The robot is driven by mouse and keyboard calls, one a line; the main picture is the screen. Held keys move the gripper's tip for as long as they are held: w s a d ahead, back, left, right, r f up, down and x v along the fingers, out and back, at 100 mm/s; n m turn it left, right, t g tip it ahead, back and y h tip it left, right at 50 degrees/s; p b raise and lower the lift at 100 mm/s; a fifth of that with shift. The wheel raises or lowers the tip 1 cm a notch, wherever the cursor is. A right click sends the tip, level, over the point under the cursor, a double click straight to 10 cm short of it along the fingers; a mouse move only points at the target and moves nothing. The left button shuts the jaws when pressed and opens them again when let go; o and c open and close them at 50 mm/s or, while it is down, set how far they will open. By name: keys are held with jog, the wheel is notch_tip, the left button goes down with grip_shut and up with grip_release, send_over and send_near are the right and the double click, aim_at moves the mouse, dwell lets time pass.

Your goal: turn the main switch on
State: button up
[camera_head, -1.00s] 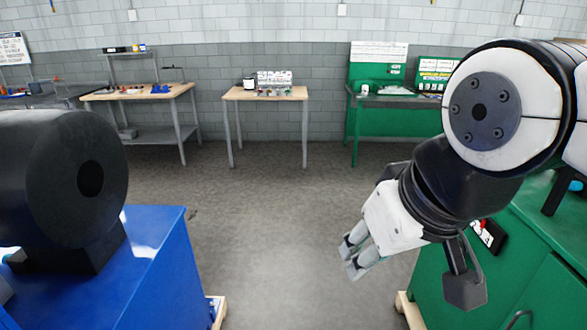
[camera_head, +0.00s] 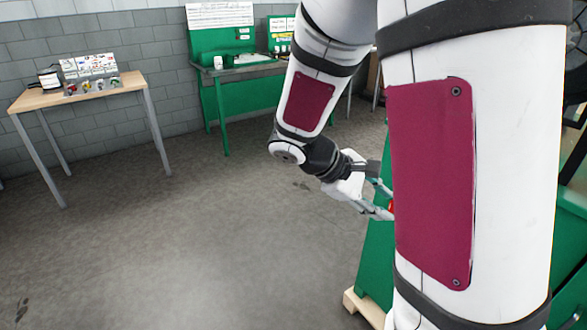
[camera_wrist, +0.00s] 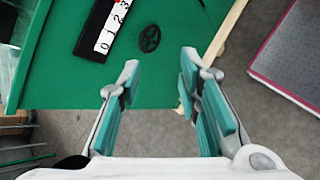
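In the wrist view a black plate (camera_wrist: 91,28) with a white strip of digits sits on a green surface (camera_wrist: 60,85). A black spoked round piece (camera_wrist: 149,38) lies beside it. I cannot tell for sure which part is the main switch. My gripper (camera_wrist: 158,75) is open and empty, its teal-padded fingers apart, with the round piece ahead between the fingertip directions. In the head view my gripper (camera_head: 385,200) is at the green cabinet (camera_head: 376,265), and a small red part (camera_head: 391,207) shows by its fingertips. My arm hides most of the cabinet there.
A wooden-topped table (camera_head: 78,95) with small devices stands at the left. A green workbench (camera_head: 237,73) stands against the back wall. The floor (camera_head: 200,230) between is clear. A wooden pallet edge (camera_head: 362,306) sticks out below the green cabinet.

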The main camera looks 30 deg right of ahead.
jog(key=w+d+f+n+t+h+b, duration=0.25)
jog(key=w+d+f+n, duration=0.2)
jog(key=f, duration=0.35)
jog(key=w+d+f+n+t+h+b, duration=0.1)
jog(key=w+d+f+n+h+b, duration=0.35)
jog(key=f, duration=0.45)
jog(key=w+d+f+n+t+h+b, duration=0.1)
jog(key=w+d+f+n+h+b, duration=0.15)
jog(key=w+f+n, duration=0.45)
jog(key=d+f+m+b, duration=0.1)
jog(key=d+m, duration=0.1)
jog(key=d, duration=1.1)
jog(key=shift+d+y, duration=0.3)
jog(key=shift+y, duration=0.05)
jog(key=shift+w, duration=0.1)
grip_shut()
